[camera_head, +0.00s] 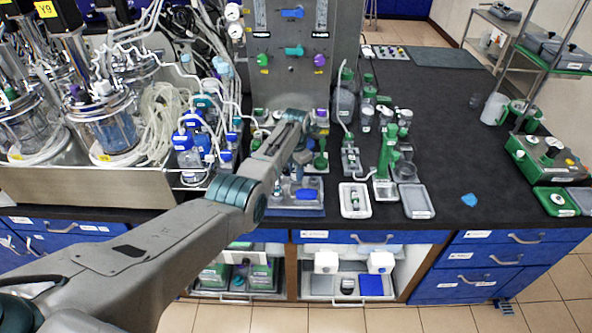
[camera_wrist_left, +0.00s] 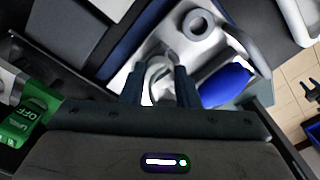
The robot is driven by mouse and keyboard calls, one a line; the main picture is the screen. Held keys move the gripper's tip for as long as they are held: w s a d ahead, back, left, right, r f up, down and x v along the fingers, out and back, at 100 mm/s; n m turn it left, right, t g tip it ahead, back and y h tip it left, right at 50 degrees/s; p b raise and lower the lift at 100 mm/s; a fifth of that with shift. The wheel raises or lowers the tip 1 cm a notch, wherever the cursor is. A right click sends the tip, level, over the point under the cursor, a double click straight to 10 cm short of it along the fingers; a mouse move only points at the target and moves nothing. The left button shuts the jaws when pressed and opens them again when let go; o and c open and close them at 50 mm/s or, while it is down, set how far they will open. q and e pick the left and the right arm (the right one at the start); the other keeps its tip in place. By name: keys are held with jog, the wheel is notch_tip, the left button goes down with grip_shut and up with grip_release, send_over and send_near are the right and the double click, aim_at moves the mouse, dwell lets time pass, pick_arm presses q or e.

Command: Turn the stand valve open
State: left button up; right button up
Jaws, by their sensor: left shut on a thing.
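My left gripper (camera_head: 301,165) points down over a small stand in a blue-edged tray (camera_head: 305,212) at the bench front, partly hidden by my wrist. In the left wrist view, my left gripper (camera_wrist_left: 160,85) is shut with its two dark fingers either side of a pale, rounded part (camera_wrist_left: 158,72), which looks like the stand valve. The fingers hide most of it, so how far it is turned cannot be told. A blue piece (camera_wrist_left: 227,86) lies right of the fingers, apart from them. A grey ring (camera_wrist_left: 197,23) is beyond. My right gripper is not in view.
Glass bioreactors (camera_head: 108,125) and tubing stand in a steel tray at the left. A grey panel with coloured knobs (camera_head: 294,70) rises behind my gripper. White (camera_head: 355,212) and grey (camera_head: 417,212) trays lie to the right. The bench's right middle is mostly clear.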

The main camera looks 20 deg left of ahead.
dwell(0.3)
pick_arm(q)
jog(key=o, duration=1)
jog(key=shift+r, duration=0.1)
jog(key=shift+r, duration=0.3)
jog(key=shift+r+b, duration=1)
jog(key=shift+r, duration=4)
